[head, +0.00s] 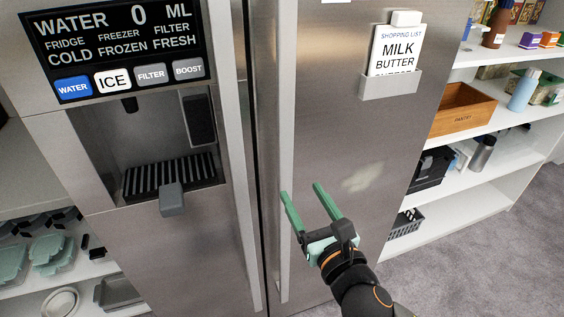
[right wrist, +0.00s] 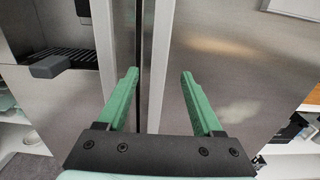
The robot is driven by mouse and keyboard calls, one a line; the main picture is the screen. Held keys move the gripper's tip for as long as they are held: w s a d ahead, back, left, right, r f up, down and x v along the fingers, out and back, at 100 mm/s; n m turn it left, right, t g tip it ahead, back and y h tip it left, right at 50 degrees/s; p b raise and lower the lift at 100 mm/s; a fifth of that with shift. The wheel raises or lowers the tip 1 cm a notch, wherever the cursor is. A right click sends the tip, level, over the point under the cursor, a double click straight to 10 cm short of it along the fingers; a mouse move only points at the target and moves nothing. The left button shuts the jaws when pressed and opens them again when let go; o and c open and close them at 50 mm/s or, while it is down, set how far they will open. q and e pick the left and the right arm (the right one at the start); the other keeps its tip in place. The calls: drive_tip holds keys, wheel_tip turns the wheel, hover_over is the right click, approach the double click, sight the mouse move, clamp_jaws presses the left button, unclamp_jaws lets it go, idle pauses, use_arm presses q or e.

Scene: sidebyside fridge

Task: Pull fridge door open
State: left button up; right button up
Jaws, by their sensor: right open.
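The steel side-by-side fridge fills the middle of the head view. Its right door (head: 345,135) is shut, with a long vertical handle (head: 284,150) along its left edge. The left door (head: 170,265) has its own vertical handle (head: 235,150) and is also shut. My right gripper (head: 304,190) is open, its green fingers pointing at the right door's handle. In the right wrist view the handle (right wrist: 160,60) shows between the fingers of the gripper (right wrist: 158,78). I cannot tell whether a finger touches it. My left gripper is not in view.
The left door has a water dispenser with a display (head: 115,40) and a grey lever (head: 172,198). A shopping list (head: 396,48) sits in a holder on the right door. Pantry shelves (head: 480,130) stand to the right. Carpeted floor (head: 490,260) is clear at lower right.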

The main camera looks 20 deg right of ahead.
sight(287, 168)
drive_tip(key=w, duration=1)
drive_tip(key=shift+w+a+p, duration=0.2)
drive_tip(key=shift+w+p, duration=0.1)
drive_tip(key=shift+p, duration=0.1)
drive_tip(key=shift+c, duration=0.4)
clamp_jaws()
idle(0.4)
